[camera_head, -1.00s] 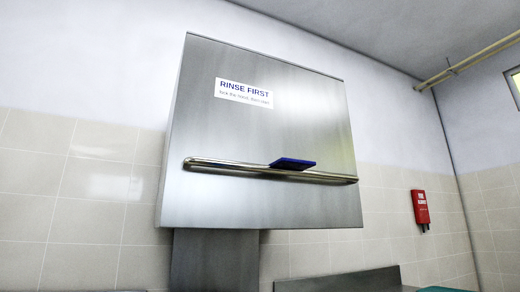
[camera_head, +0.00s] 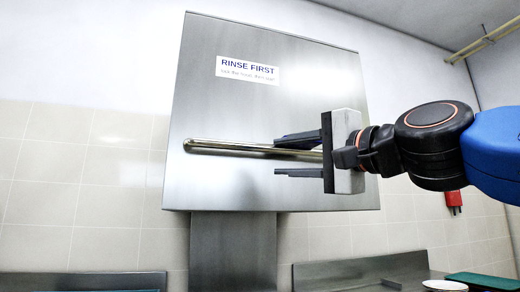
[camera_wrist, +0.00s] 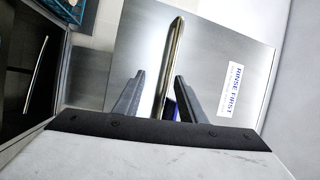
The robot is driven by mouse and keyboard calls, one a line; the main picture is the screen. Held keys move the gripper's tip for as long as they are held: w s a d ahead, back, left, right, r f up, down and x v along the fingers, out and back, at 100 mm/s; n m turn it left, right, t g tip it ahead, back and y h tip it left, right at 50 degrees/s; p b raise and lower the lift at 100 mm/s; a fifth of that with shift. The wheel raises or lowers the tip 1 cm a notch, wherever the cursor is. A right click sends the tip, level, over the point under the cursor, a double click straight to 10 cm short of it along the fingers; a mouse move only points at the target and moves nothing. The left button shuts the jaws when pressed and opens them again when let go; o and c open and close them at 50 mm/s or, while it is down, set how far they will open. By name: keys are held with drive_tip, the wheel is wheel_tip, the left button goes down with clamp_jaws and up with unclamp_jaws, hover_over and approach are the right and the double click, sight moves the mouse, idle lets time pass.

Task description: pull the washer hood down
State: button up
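The washer hood (camera_head: 220,110) is a large steel box, raised, with a "RINSE FIRST" label (camera_head: 248,70) on its front. Its long horizontal handle bar (camera_head: 225,148) runs across the lower front. My gripper (camera_head: 279,156) is open at the bar's right part, one finger above the bar and one below. In the wrist view, the bar (camera_wrist: 173,55) passes between my two spread fingers (camera_wrist: 160,78). A bit of a blue piece (camera_wrist: 172,107) shows between the fingers. The bar's right end is hidden behind my gripper in the head view. I cannot tell whether either finger touches the bar.
A steel column (camera_head: 232,245) stands under the hood. Steel counter backs are at lower left (camera_head: 85,283) and lower right (camera_head: 350,273). A red box (camera_head: 454,199) hangs on the tiled wall, partly behind my arm. A blue basket (camera_wrist: 68,8) shows in the wrist view.

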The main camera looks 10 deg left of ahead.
sight(240, 147)
drive_tip(key=shift+m+y, duration=0.3)
drive_tip(key=r+x, duration=0.1)
drive_tip(key=x, duration=1)
drive_tip(key=r+x, duration=0.1)
drive_tip(key=x, duration=0.5)
drive_tip(key=shift+a+r, duration=0.1)
drive_tip(key=shift+r, duration=0.25)
clamp_jaws()
drive_tip(key=shift+f, duration=0.1)
